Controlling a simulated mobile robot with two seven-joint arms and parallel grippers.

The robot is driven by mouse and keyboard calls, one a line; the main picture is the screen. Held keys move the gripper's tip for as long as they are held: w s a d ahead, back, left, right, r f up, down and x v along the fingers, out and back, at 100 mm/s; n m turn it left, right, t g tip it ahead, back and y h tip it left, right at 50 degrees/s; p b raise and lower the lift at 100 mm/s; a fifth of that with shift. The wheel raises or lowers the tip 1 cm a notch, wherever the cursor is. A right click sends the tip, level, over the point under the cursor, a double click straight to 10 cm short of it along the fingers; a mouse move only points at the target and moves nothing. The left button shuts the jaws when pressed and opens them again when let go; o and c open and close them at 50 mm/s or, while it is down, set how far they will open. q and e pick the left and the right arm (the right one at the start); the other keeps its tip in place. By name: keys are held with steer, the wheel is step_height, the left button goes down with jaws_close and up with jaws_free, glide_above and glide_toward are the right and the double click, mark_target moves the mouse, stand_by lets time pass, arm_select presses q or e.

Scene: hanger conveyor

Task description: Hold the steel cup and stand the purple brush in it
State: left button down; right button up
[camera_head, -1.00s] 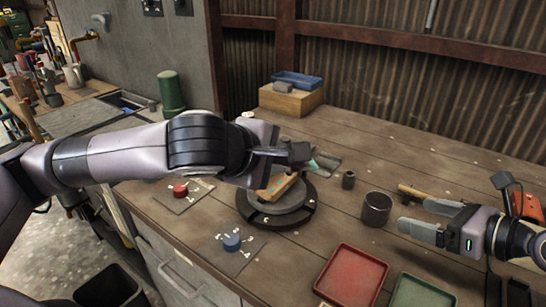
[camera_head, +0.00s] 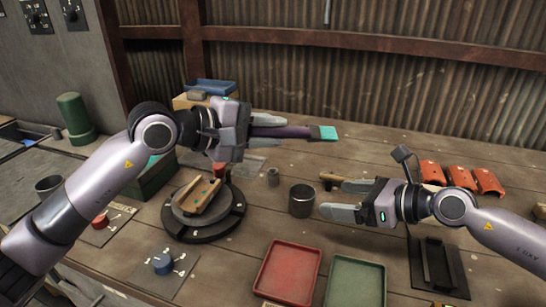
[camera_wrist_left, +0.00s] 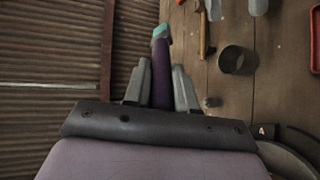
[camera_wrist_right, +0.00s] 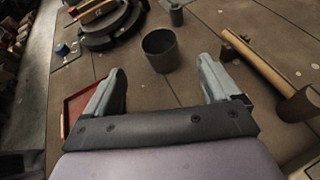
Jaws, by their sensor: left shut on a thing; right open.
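The steel cup (camera_head: 302,201) stands upright on the bench, left of my right gripper's fingertips; it also shows in the right wrist view (camera_wrist_right: 160,51) and the left wrist view (camera_wrist_left: 237,60). The purple brush (camera_head: 283,132) has a teal tip and lies roughly level in the air. My left gripper (camera_wrist_left: 160,84) is shut on the brush's handle, above and left of the cup. My right gripper (camera_wrist_right: 161,75) is open and empty, with the cup just beyond its fingers and not touching them.
A round turntable (camera_head: 203,213) with a wooden block stands left of the cup. A small dark cylinder (camera_head: 273,177) stands behind the cup. A hammer (camera_wrist_right: 262,62) lies beside my right gripper. Red (camera_head: 288,272) and green (camera_head: 355,284) trays lie in front. Orange pieces (camera_head: 461,177) lie at right.

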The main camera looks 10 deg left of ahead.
mark_target(292, 194)
steer(key=x, duration=1.1)
steer(key=shift+w+a+f, duration=0.15)
steer(key=shift+a, duration=0.15)
